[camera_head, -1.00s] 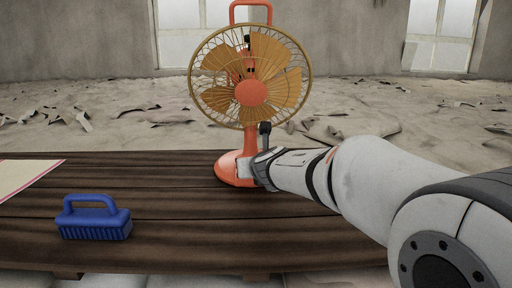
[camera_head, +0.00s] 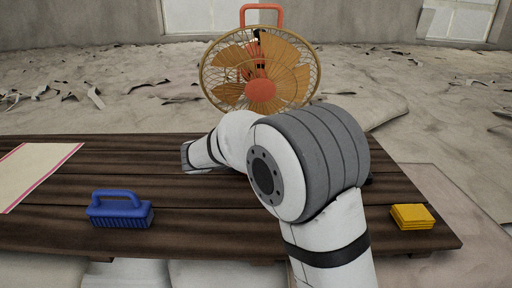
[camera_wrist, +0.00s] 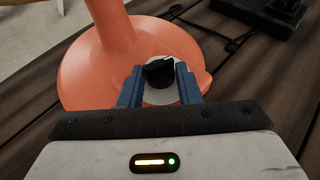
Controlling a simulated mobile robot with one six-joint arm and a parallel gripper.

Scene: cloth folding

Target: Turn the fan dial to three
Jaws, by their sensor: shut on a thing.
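The orange fan (camera_head: 262,92) with a round wire cage stands on the dark wooden table; its base is hidden behind my arm in the head view. In the wrist view the orange fan base (camera_wrist: 85,75) carries a black dial (camera_wrist: 160,72) on a pale round plate. My gripper (camera_wrist: 160,78) has its two blue fingers on either side of the dial, shut on it. The dial's marks are too small to read. In the head view my arm reaches in from the front and its fingers cannot be made out.
A blue brush (camera_head: 120,210) lies at the front left of the table (camera_head: 60,225). A cream cloth with a red edge (camera_head: 35,170) lies at the far left. A yellow sponge-like block (camera_head: 412,217) lies at the right. A black object (camera_wrist: 272,18) and a cable show in the wrist view.

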